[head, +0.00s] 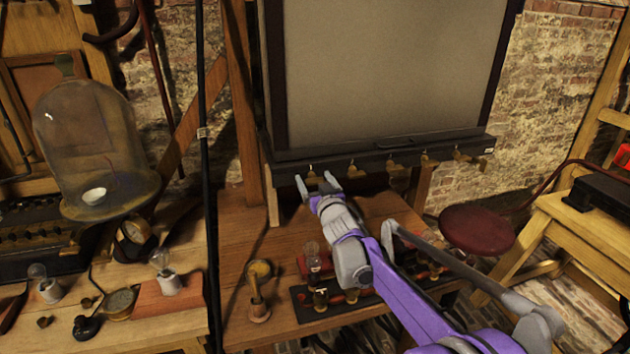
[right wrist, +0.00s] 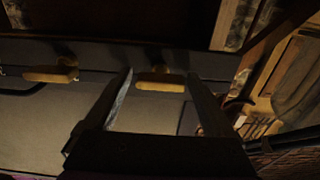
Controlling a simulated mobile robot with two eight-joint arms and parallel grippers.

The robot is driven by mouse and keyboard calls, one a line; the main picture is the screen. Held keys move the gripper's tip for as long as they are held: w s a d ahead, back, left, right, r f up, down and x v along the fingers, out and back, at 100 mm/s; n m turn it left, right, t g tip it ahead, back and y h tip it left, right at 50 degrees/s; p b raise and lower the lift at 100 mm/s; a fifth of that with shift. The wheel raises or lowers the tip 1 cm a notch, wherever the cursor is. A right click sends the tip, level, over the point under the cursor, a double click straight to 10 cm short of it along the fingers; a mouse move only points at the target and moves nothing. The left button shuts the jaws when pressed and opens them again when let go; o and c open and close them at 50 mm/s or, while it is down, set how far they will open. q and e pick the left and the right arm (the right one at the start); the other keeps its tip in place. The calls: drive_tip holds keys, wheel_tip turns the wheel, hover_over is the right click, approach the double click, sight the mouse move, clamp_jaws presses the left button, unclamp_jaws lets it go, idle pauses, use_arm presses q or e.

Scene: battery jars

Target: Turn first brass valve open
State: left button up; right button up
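A row of small brass valves hangs along the front of the dark ledge under the big grey panel. The leftmost brass valve (head: 311,170) is just beyond my right gripper (head: 317,182). In the right wrist view, this brass valve (right wrist: 160,82) lies between the two open fingers of the gripper (right wrist: 159,76), near their tips, with a gap visible on both sides. Its handle lies roughly level across the picture. A second brass valve (right wrist: 50,75) shows to the left there, and in the head view (head: 351,168). My left gripper is not in view.
The dark ledge (head: 380,148) is close above the fingertips. A glass bell jar (head: 90,140) stands left, a red stool (head: 477,229) right.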

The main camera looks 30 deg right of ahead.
drive_tip(key=c, duration=1.2)
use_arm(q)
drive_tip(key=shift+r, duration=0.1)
use_arm(e)
drive_tip(key=shift+n, duration=0.4)
drive_tip(key=n+p, duration=0.1)
drive_tip(key=n, duration=0.3)
drive_tip(key=n+p, duration=0.1)
drive_tip(key=n, duration=0.4)
drive_tip(key=shift+a+p, duration=0.15)
drive_tip(key=shift+p, duration=0.2)
drive_tip(key=n+p, duration=0.1)
drive_tip(key=n, duration=0.3)
drive_tip(key=shift+p, duration=0.35)
use_arm(q)
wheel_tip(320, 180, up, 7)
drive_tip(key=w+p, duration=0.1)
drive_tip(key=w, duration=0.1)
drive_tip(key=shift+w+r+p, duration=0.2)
drive_tip(key=shift+p, duration=0.1)
use_arm(e)
drive_tip(key=shift+f+n, duration=0.2)
drive_tip(key=shift+n, duration=1.9)
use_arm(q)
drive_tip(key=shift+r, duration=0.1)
